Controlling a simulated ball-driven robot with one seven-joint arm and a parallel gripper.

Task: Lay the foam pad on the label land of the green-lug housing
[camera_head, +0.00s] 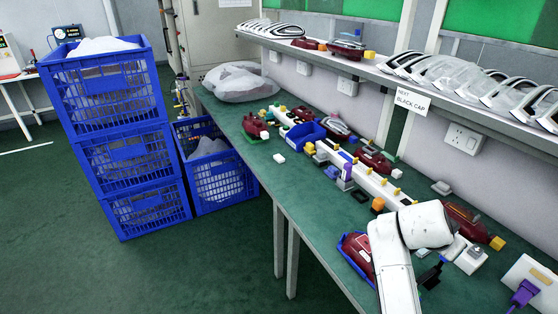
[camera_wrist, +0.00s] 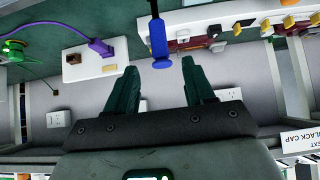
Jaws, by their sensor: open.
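In the wrist view my gripper (camera_wrist: 160,63) is open, its two dark green fingers apart with nothing clasped; a blue handle (camera_wrist: 159,45) shows beyond the fingertips. In the head view my white arm reaches over the near end of the bench, and I cannot make out the fingers there. A dark red housing with green at its base (camera_head: 254,127) lies at the far left of the bench; I cannot tell if this is the green-lug one. Its label land is too small to make out. I cannot identify the foam pad for sure; a small white block (camera_head: 279,158) lies near the front edge.
A white rail with yellow pegs (camera_head: 360,178) runs along the green bench (camera_head: 300,190). More red housings lie around it, one in a blue tray (camera_head: 345,247) beside my arm. A shelf (camera_head: 350,66) overhangs the back. A purple connector (camera_head: 524,291) sits at the right on a white box.

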